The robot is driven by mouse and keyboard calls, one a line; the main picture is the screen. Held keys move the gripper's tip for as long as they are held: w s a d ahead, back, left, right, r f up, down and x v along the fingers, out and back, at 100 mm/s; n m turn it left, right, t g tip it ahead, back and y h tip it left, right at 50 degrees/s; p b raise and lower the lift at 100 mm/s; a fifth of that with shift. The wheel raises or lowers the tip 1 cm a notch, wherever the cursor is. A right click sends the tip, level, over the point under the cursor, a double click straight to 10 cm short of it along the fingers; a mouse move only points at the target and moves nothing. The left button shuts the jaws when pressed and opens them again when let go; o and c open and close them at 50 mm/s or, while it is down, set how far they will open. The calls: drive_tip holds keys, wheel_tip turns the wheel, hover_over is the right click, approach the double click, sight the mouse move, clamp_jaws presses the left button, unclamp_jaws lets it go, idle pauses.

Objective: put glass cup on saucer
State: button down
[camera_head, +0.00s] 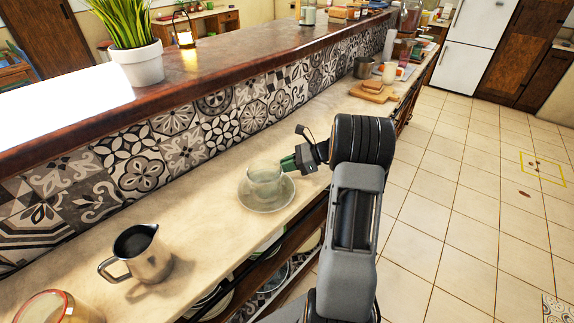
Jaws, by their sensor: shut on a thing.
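A clear greenish glass cup (265,176) is upright over a pale glass saucer (270,206) on the stone counter. The cup's base appears within the saucer's rim. I cannot tell from this view whether it touches the saucer or is held just above it. My gripper (288,163) reaches in from the right and is shut on the cup's right side near the rim. The fingertips are small here and partly seen through the glass.
A steel milk jug (142,254) and a red-rimmed jar (50,308) stand on the counter (215,232) at the near left. A tiled wall (220,118) runs behind the saucer. A cutting board with bread (373,92) and a metal pot (364,68) stand farther back.

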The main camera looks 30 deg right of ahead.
drive_tip(key=shift+f, duration=0.15)
drive_tip(key=c, duration=1.2)
unclamp_jaws()
